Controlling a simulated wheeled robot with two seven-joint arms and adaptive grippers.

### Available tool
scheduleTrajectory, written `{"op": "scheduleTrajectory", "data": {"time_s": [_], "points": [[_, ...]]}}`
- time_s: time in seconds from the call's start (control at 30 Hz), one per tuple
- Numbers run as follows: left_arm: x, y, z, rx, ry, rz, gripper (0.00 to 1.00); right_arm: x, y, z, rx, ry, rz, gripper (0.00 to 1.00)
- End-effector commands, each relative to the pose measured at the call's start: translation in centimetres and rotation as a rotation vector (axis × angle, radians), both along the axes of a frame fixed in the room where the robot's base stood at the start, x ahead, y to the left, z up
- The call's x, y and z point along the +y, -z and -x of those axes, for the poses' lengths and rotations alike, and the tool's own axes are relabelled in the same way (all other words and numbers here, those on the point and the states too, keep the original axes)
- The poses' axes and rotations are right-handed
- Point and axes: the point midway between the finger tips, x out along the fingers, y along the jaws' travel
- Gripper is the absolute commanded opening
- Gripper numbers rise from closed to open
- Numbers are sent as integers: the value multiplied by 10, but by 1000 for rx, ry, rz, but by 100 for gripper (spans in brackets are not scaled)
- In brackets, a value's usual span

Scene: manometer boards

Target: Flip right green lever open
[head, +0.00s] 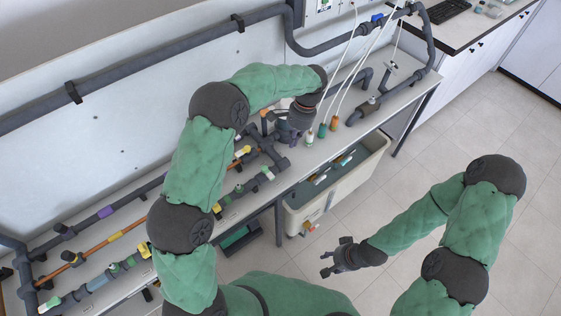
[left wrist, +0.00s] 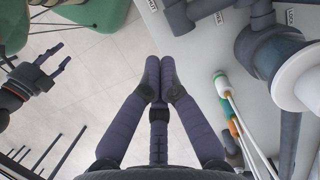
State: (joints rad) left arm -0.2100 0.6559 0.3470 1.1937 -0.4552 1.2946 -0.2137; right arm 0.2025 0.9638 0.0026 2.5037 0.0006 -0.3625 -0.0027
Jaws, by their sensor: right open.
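Small green lever-like parts sit on the pipe at the bench front in the head view. One (head: 239,190) is near the middle and another (head: 268,173) is further right, with more at the lower left. I cannot tell the exact state of any lever. My left gripper (head: 291,130) hangs over the pipework, right of these parts. In the left wrist view its fingertips (left wrist: 159,68) are together with nothing between them. My right gripper (head: 335,258) is open and empty over the floor. It also shows in the left wrist view (left wrist: 60,68).
White tubes end in green (head: 322,130) and orange (head: 334,123) connectors right of my left gripper. A beige tub (head: 345,190) stands below the bench edge. A grey pipe (head: 150,62) runs along the back panel (head: 90,150). The floor around my right gripper is clear.

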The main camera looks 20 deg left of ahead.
Motion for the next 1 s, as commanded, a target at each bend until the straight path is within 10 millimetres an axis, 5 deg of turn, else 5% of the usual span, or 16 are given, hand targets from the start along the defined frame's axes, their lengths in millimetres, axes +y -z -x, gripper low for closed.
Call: {"op": "scheduleTrajectory", "data": {"time_s": [0.17,0.63,1.0], "points": [[2,15,3,2,0,0,0,0,4,0,0,0,0,45],[15,99,20,3,-1,-1,0,0,25,0,-1,0,0,45],[38,97,48,0,-1,0,0,0,31,0,-1,0,0,45]]}}
